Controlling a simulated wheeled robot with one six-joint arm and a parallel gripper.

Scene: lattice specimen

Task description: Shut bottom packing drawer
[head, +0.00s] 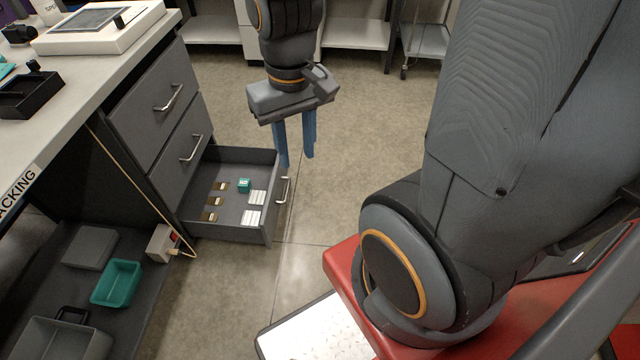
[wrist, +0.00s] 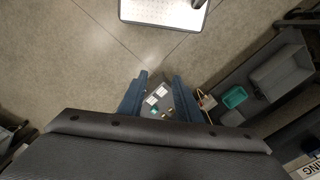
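The bottom packing drawer (head: 233,231) is pulled out of the grey cabinet under the packing bench. Its front with a silver handle (head: 284,189) faces right in the head view. Inside lie several brown-gold pieces, several white blocks and a small teal box (head: 243,185). My gripper (head: 297,160) points down with its blue fingers apart and nothing between them. It appears above and near the drawer front; whether it touches cannot be told. In the wrist view the drawer (wrist: 166,84) shows between and beyond the fingers (wrist: 160,75).
Two upper drawers (head: 153,102) are shut. A lower shelf at left holds a teal bin (head: 116,284), grey bins and a power box (head: 162,244) with a cable. The floor (head: 350,140) right of the drawer is clear. My red base is at lower right.

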